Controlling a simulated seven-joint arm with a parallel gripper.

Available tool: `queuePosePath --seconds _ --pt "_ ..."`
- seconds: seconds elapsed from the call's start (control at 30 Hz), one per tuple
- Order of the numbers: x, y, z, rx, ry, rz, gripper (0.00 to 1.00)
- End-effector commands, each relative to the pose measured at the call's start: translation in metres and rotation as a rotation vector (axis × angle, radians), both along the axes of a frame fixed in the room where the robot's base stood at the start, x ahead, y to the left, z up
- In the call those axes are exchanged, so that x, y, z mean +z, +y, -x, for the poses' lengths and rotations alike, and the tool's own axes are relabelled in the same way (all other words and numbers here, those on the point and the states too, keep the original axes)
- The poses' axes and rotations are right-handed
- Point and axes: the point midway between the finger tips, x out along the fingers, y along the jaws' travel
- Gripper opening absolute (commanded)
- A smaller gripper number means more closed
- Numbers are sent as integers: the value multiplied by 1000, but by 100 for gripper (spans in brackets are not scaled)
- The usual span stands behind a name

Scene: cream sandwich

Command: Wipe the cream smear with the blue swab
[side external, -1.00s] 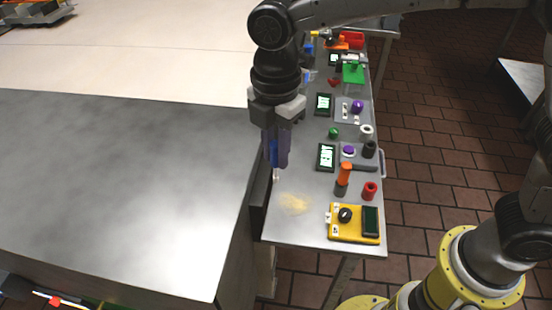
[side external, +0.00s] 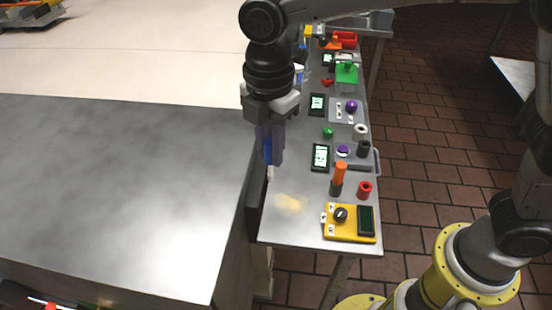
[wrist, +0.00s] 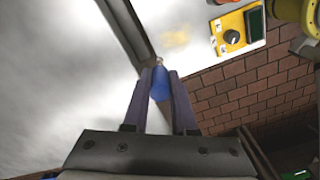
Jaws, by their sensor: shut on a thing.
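The cream smear (side external: 290,203) is a pale yellow patch on the metal table (side external: 285,232), near its front left corner. It also shows in the wrist view (wrist: 176,40), beyond the fingertips. My gripper (side external: 269,162) is shut on the blue swab (side external: 267,150), which points down with a pale tip (side external: 270,173). In the wrist view the blue swab (wrist: 159,84) sits between the two fingers. The swab is behind and to the left of the smear in the side view and looks apart from it. Its height above the table is hard to tell.
A yellow box with a black knob (side external: 349,222) stands right of the smear. A red ring (side external: 364,190) and an orange-topped peg (side external: 339,174) are behind it. A dark raised edge (side external: 256,200) borders the table's left side, beside a large grey counter (side external: 110,190).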

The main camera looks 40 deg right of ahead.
Motion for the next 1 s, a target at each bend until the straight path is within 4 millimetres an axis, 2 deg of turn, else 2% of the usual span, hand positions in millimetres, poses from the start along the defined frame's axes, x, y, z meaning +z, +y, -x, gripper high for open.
queuePosePath --seconds 0.87,1.0 --pt "-78 -1 1 0 3 2 0" --pt "-78 -11 10 -1 0 0 0"
